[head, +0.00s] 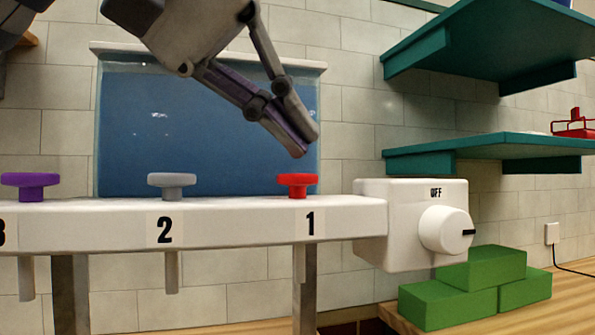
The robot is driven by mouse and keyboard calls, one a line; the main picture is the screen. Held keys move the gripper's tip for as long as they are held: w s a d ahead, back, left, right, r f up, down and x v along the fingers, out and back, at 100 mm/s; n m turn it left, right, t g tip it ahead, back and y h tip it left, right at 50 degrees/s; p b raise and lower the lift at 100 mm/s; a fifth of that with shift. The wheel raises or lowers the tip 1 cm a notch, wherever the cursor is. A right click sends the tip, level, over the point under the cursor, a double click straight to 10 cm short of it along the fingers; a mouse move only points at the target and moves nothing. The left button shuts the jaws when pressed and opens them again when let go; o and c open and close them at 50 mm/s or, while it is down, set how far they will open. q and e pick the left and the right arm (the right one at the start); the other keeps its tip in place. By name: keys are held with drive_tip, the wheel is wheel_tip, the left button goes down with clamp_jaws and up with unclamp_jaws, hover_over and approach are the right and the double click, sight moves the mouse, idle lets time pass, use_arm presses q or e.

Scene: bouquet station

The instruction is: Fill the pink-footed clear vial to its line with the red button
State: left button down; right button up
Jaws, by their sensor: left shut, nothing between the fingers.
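The red button (297,184) stands on top of the white dispenser bar (340,220), above the label 1. My left gripper (303,148) reaches in from the top and is shut and empty. Its fingertips are just above the red button, with a small gap showing between them and the button. The button looks raised. A short spout (299,263) hangs below the bar under label 1. The pink-footed clear vial is not in view, and the area below the spouts is cut off by the frame's bottom edge. My right gripper is not in view.
A grey button (172,181) and a purple button (30,184) stand further left on the bar. A blue tank (150,130) is behind. At right are a white box with a knob (446,230) and OFF label, green blocks (483,268) and teal shelves (490,146).

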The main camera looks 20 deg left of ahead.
use_arm(q)
drive_tip(key=shift+f, duration=0.15)
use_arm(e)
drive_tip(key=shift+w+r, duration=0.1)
use_arm(q)
drive_tip(key=shift+f, duration=0.3)
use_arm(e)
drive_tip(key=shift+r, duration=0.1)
use_arm(q)
drive_tip(key=shift+f, duration=0.6)
idle(0.4)
drive_tip(key=shift+s+r+p, duration=0.2)
drive_tip(key=shift+r+p, duration=0.8)
drive_tip(key=shift+r, duration=0.2)
drive_tip(key=shift+w+f, duration=0.15)
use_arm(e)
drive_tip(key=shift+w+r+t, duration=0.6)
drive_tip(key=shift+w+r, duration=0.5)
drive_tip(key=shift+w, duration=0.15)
